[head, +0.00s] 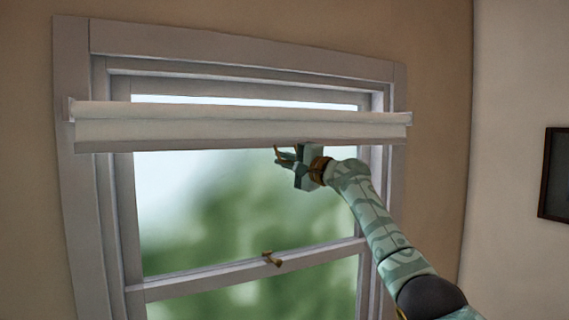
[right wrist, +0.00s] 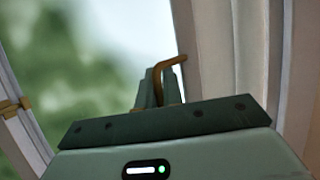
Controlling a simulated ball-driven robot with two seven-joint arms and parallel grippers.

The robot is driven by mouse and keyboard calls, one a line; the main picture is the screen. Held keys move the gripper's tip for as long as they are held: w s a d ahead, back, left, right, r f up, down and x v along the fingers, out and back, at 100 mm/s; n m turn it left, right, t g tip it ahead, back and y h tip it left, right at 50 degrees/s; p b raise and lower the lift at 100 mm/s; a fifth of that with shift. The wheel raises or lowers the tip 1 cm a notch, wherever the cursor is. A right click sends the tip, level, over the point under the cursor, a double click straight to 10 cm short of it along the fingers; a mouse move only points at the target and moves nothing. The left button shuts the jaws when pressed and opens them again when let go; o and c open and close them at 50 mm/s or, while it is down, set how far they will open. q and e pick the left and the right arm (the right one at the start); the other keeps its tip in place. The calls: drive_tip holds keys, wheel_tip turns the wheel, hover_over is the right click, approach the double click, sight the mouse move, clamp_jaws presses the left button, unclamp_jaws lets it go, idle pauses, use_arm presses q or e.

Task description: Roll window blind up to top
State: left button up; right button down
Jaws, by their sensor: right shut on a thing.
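The white window blind (head: 240,131) is mostly rolled up on its roller (head: 240,112), across the upper part of the window. Only a short strip of its fabric hangs down. My right gripper (head: 283,156) is just below the blind's lower edge, right of its middle. In the right wrist view the fingers (right wrist: 160,92) are shut on a thin, bent brass-coloured handle (right wrist: 170,64). The blind's pale fabric (right wrist: 250,45) appears beside them. The exact join of handle and blind is hard to see. My left gripper is not in view.
The window frame (head: 77,180) surrounds the glass, with blurred greenery outside. A brass latch (head: 271,259) sits on the middle rail below my gripper. A dark picture frame (head: 555,175) hangs on the right wall. The space before the glass is otherwise clear.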

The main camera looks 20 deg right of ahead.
drive_tip(key=c, duration=1.8)
unclamp_jaws()
drive_tip(key=b+v, duration=0.8)
drive_tip(key=v, duration=0.8)
drive_tip(key=shift+s, duration=0.1)
